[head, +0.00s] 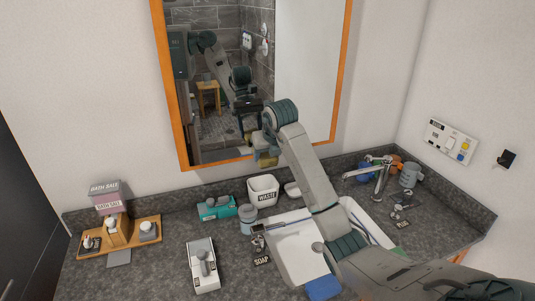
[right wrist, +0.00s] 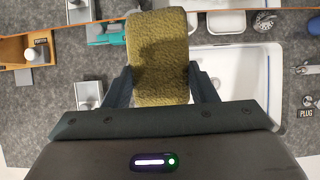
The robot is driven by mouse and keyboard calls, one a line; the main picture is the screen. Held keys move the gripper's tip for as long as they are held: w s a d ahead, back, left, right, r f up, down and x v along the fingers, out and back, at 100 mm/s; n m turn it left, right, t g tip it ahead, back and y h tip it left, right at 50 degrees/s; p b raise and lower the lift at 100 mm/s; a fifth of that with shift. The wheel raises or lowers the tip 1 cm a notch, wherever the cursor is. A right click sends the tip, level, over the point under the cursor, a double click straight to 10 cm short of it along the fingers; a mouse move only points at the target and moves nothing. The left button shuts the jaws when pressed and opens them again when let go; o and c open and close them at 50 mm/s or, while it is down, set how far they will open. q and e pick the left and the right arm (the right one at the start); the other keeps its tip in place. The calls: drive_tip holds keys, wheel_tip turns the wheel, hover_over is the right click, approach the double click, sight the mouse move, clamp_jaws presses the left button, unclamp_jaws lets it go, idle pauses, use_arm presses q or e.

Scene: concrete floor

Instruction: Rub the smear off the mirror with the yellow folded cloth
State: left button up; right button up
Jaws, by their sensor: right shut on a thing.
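The mirror (head: 310,75) in its orange wooden frame hangs on the wall behind the counter. My right gripper (head: 262,148) is in front of the mirror's lower edge, shut on the yellow folded cloth (head: 268,158). In the right wrist view the cloth (right wrist: 160,45) sticks out between the two fingers of the gripper (right wrist: 161,85). I cannot tell whether the cloth touches the glass. I make out no smear on the glass that shows; my arm and gripper cover part of the lower mirror. My left gripper is not in view.
A wooden tray (head: 148,230) with bath salt is at the left. The dark counter (head: 150,280) is bare at front left.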

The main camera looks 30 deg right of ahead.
drive_tip(key=shift+d, duration=0.1)
drive_tip(key=shift+s+d+b, duration=0.7)
drive_tip(key=shift+d+b, duration=0.2)
drive_tip(key=shift+d, duration=4.3)
drive_tip(key=shift+w+a+p, duration=0.35)
drive_tip(key=shift+w+a, duration=0.1)
drive_tip(key=shift+a, duration=1.3)
drive_tip(key=shift+w+a+p, duration=0.35)
drive_tip(key=shift+w+a, duration=0.15)
drive_tip(key=shift+a, duration=1.2)
drive_tip(key=shift+w+a+p, duration=0.35)
drive_tip(key=shift+w+a, duration=0.1)
drive_tip(key=shift+a, duration=1.3)
drive_tip(key=shift+s, duration=0.6)
drive_tip(key=shift+s+a, duration=0.3)
drive_tip(key=shift+s, duration=0.8)
drive_tip(key=shift+s+a, duration=0.25)
drive_tip(key=shift+s, duration=0.9)
drive_tip(key=shift+s+a, duration=0.3)
drive_tip(key=shift+s, duration=0.8)
